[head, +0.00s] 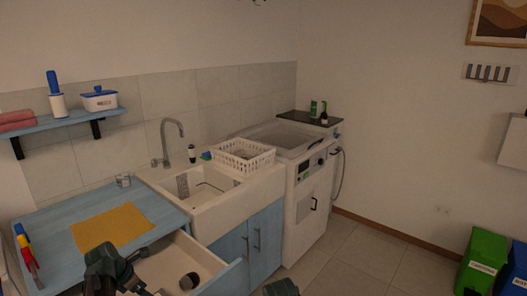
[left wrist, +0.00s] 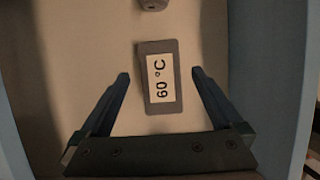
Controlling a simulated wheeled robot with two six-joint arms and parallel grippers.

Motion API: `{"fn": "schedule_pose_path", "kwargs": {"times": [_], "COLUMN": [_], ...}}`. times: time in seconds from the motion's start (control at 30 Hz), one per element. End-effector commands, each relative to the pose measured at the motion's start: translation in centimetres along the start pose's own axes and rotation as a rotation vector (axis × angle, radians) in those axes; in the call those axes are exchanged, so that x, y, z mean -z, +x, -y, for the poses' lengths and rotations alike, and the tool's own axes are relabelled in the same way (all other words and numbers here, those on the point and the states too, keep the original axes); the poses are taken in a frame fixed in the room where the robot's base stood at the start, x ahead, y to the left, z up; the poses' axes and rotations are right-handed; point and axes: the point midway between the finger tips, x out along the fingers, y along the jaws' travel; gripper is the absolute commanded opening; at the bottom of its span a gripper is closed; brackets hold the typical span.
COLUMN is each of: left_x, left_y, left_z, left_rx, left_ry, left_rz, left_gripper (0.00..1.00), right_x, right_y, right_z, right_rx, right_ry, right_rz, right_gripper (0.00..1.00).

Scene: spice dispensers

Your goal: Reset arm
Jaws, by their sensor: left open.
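My left gripper (left wrist: 161,73) is open, its two blue-grey fingers spread apart in the left wrist view. It points down into an open drawer (head: 210,262). A grey block with a white "60 °C" label (left wrist: 159,78) lies on the drawer floor between the fingertips in that picture; I see no contact. In the head view my dark left arm comes in at the bottom left, over the drawer's near part, and hides some of it. A dark part of my right arm shows at the bottom edge; its fingers are out of view.
A dark round object (head: 189,281) lies in the drawer. The blue counter (head: 55,222) holds a yellow cloth (head: 112,226). A sink (head: 205,203) with a white basket (head: 244,156) and a washing machine (head: 306,196) stand to the right. Open floor lies beyond; bins (head: 482,262) stand at right.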

Motion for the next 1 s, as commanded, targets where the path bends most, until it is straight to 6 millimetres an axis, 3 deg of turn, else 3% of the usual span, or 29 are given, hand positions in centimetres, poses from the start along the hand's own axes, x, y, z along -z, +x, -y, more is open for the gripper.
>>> {"fn": "schedule_pose_path", "kwargs": {"times": [0.03,0.3,0.5,0.7,1.0], "left_x": [-0.5,-1.9,-1.1,-0.8,-0.7], "left_y": [-1.3,-4.5,-7.3,-8.2,-8.2], "left_z": [0.0,0.0,-0.4,-0.6,-0.6], "left_rx": [0.0,0.0,-0.015,-0.021,-0.022], "left_ry": [0.0,0.0,-0.035,-0.051,-0.052], "left_rz": [0.0,0.0,0.0,0.0,0.0], "left_gripper": [1.0,1.0,1.0,1.0,1.0], "right_x": [-0.1,-0.3,-0.4,-0.5,-0.5], "right_y": [-1.4,-4.9,-7.1,-7.9,-7.8], "right_z": [-0.1,-0.5,-0.7,-0.8,-0.7], "right_rx": [0.0,0.0,0.0,0.0,0.0], "right_ry": [0.0,0.0,0.0,0.0,0.0], "right_rz": [0.0,0.0,0.0,0.0,0.0], "right_gripper": [0.88,0.88,0.88,0.88,0.88]}}
